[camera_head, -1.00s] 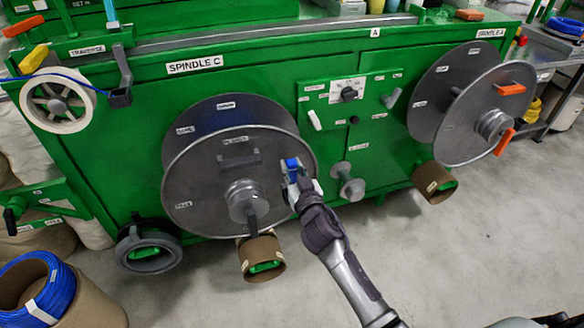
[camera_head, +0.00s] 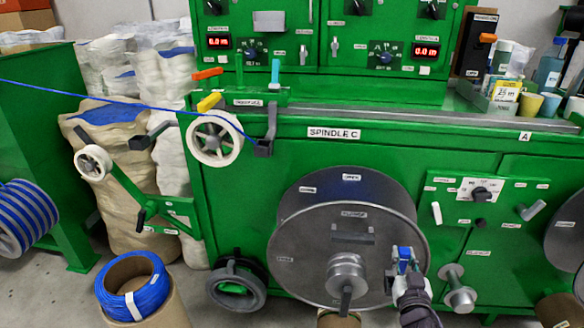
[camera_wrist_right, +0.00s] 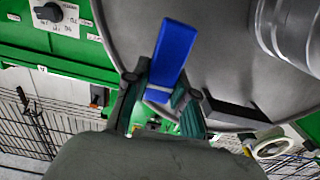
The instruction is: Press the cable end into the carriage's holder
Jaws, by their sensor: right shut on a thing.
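The thin blue cable (camera_head: 100,93) runs in from the left edge, crosses the white guide wheel (camera_head: 214,138) and reaches a dark grey holder piece (camera_head: 264,148) below the TRAVERSE label. Whether the cable's end sits inside that holder cannot be told. My right gripper (camera_head: 405,262) is in front of the grey spindle C disc (camera_head: 310,240), at its right side. It is shut on a blue piece (camera_wrist_right: 172,55), which stands up between the fingers (camera_wrist_right: 158,100) in the wrist view. My left gripper is not in view.
A roll of blue cable (camera_head: 150,290) stands on a cardboard tube at the lower left. A smaller white wheel (camera_head: 93,163) sits on a green arm. A grey crank handle (camera_head: 346,295) sticks out from the spindle. A grey rail (camera_head: 400,122) runs along the machine's top.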

